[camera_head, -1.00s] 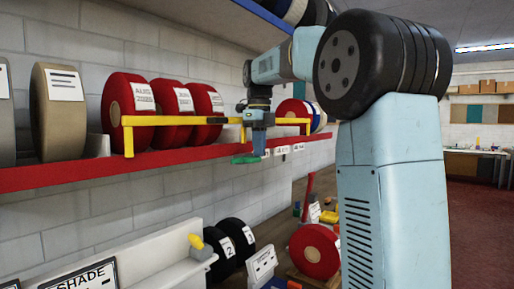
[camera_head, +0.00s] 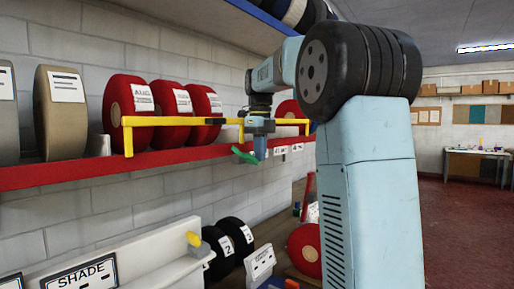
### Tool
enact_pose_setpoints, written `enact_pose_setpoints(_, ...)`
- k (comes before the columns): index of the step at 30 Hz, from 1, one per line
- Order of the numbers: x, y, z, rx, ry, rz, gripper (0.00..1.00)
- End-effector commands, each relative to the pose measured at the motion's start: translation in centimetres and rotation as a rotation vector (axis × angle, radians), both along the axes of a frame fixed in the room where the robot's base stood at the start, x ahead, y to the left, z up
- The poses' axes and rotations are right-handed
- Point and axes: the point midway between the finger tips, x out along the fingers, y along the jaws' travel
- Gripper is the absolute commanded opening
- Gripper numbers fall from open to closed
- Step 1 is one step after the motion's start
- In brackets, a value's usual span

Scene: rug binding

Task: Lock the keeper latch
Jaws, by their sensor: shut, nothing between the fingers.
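A yellow keeper bar (camera_head: 170,121) runs along the front of the red shelf, before several red rolls (camera_head: 117,105). A small green lever (camera_head: 244,156), which looks like the latch handle, sits below the bar at the shelf's front and slants down to the right. My gripper (camera_head: 260,153) points down just right of the lever, close to it. Its fingers look together and hold nothing. I cannot tell whether they touch the lever. My wrist hides part of the bar.
The red shelf (camera_head: 62,174) runs along the block wall. Below it are a white ledge with a SHADE sign (camera_head: 85,276), black rolls (camera_head: 233,232) and a red roll (camera_head: 305,249). Open floor (camera_head: 455,220) lies at the right.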

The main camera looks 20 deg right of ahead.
Motion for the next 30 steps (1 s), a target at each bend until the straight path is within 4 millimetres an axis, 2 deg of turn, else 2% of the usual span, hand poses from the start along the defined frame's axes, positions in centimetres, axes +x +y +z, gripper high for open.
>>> enact_pose_setpoints(10, 0.18, -0.32, -0.76, 0.0, 0.0, 0.0, 0.0)
enact_pose_setpoints(30, 0.19, -0.37, -0.8, 0.0, 0.0, 0.0, 0.0)
